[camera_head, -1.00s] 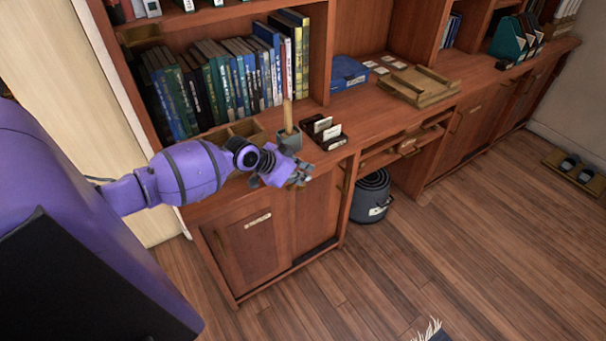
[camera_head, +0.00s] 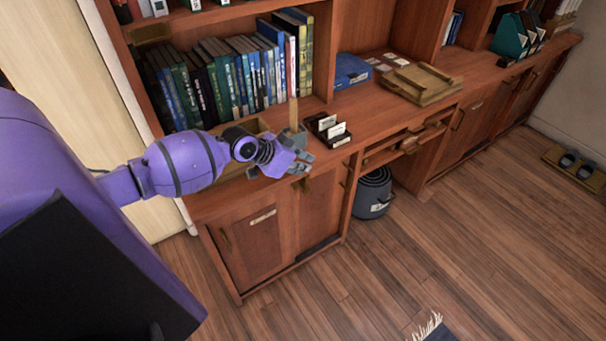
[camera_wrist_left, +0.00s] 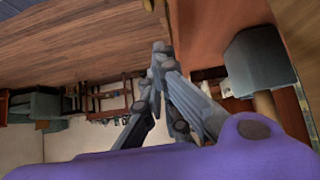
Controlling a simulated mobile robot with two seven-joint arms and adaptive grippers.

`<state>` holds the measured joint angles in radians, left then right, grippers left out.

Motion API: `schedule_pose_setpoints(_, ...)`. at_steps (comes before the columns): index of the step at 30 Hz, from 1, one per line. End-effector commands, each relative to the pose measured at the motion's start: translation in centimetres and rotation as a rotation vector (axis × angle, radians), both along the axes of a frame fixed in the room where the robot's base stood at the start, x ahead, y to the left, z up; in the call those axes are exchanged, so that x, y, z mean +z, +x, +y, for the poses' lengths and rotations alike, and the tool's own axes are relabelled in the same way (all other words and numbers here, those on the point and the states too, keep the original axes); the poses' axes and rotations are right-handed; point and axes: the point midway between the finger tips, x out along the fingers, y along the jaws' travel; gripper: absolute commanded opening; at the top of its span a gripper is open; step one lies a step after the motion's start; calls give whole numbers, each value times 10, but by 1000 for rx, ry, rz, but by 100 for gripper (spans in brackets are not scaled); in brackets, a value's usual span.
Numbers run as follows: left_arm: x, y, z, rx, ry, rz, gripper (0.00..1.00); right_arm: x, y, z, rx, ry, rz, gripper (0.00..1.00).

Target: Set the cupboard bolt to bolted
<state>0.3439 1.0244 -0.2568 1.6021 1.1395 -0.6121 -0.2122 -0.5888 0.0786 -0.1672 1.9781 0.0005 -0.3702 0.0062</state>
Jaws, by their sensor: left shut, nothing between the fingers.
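The wooden cupboard (camera_head: 262,245) has two doors under the counter. A small brass-brown fitting (camera_head: 302,184), which may be the bolt, shows at the top of the doors, just below my left gripper; it is too small to tell its setting. My left gripper (camera_head: 304,164) is at the counter's front edge, above the fitting, with its fingers closed and empty. In the left wrist view the grey fingertips (camera_wrist_left: 160,52) meet. I cannot tell whether they touch the cupboard. My right gripper is not in view.
Books (camera_head: 235,80) fill the shelf behind. A dark bin (camera_head: 373,193) stands under the desk.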

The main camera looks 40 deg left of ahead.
Motion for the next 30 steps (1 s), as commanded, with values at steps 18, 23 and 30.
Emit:
schedule_pose_setpoints(18,41,-54,18,-1,-4,17,0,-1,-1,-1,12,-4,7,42)
schedule_pose_setpoints(23,40,-53,18,-1,-4,17,0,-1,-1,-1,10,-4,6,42)
schedule_pose_setpoints(30,40,-53,18,-1,-4,16,0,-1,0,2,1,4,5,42)
